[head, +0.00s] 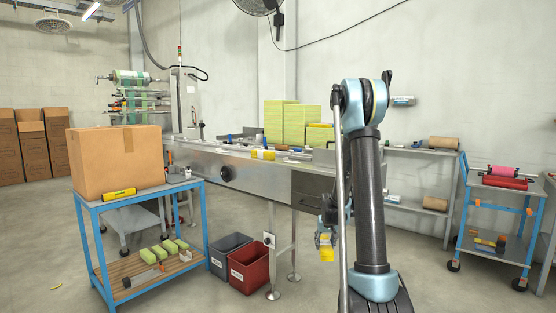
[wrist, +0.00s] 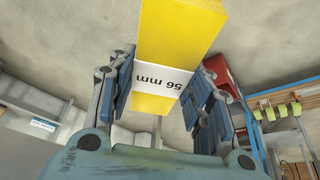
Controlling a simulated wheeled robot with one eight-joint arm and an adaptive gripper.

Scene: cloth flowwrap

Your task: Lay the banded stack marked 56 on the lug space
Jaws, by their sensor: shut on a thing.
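The banded stack marked 56 is a yellow block (wrist: 178,35) with a white band reading "56 mm", upside down in the wrist view. My gripper (wrist: 160,78) is shut on it, with blue finger pads on both sides of the band. In the head view the yellow stack (head: 327,254) hangs below my gripper (head: 326,239), in front of the conveyor and clear of the floor. The steel infeed conveyor (head: 262,174) runs across the middle. A yellow stack (head: 263,154) lies on its top. I cannot make out the lug space itself.
A blue cart (head: 146,199) at left carries a cardboard box (head: 115,160) and green stacks (head: 161,252) below. Grey (head: 229,258) and red (head: 249,268) bins stand under the conveyor. Tall green stacks (head: 299,124) stand behind it. Another cart (head: 495,216) is at right.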

